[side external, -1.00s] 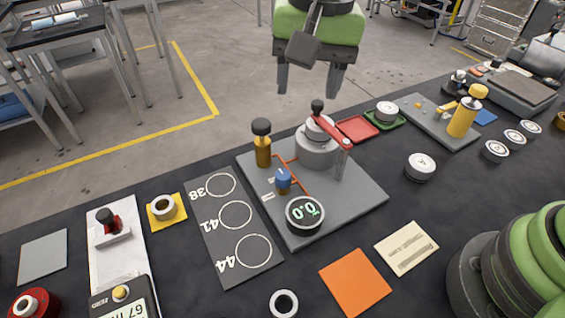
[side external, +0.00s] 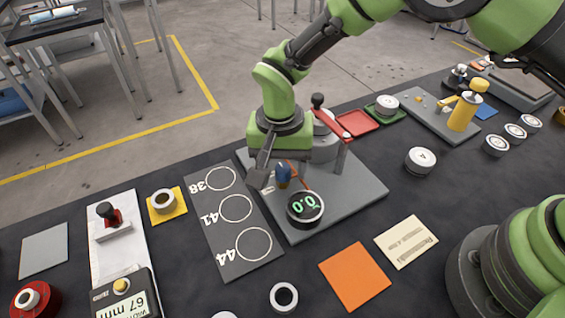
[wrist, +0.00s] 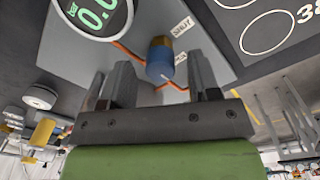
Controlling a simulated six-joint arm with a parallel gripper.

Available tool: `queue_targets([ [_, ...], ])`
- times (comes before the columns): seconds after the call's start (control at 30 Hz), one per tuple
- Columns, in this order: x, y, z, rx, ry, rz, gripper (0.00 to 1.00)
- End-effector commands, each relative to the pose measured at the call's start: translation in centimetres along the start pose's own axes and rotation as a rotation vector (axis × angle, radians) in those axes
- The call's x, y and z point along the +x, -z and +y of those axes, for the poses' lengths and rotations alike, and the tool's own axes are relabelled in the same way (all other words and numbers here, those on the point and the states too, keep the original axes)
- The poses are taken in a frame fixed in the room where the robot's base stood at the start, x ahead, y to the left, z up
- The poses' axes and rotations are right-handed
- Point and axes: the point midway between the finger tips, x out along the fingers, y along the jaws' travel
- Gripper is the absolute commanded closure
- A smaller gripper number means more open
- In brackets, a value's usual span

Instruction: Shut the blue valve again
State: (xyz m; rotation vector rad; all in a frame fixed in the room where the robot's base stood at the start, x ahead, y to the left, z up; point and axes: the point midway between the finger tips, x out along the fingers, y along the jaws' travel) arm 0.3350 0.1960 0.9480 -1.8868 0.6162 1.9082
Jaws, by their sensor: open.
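The blue valve (side external: 283,174) is a small blue knob on the grey plate (side external: 350,196), beside a round gauge (side external: 305,207) that reads 0.0. In the wrist view the blue valve (wrist: 160,62) has a brass-coloured part and lies between my two fingers, towards their tips. My gripper (wrist: 162,76) is open, with a finger on either side of the knob and no clear contact. In the side view my gripper (side external: 281,158) is low over the plate, its fingers mostly hidden. A white label reading SHUT (wrist: 182,27) is by the valve; a second label is partly hidden.
An orange pipe (wrist: 127,50) runs to the valve. A grey cylinder with a red lever (side external: 330,125) stands close right of my gripper. A dark board with circles (side external: 236,208) lies left of the plate. Orange and cream cards lie in front.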

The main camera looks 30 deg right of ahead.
Motion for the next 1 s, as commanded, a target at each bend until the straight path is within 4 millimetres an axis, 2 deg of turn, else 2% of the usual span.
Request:
queue_targets([
  [0.33,0.47,0.02,-0.02,0.000,0.002,0.001,0.44],
  [0.5,0.45,0.02,-0.02,-0.001,0.002,0.001,0.83],
  [0.57,0.44,0.02,-0.02,-0.001,0.002,0.001,0.93],
  [1.0,0.42,-0.02,0.00,-0.089,0.000,0.003,0.93],
])
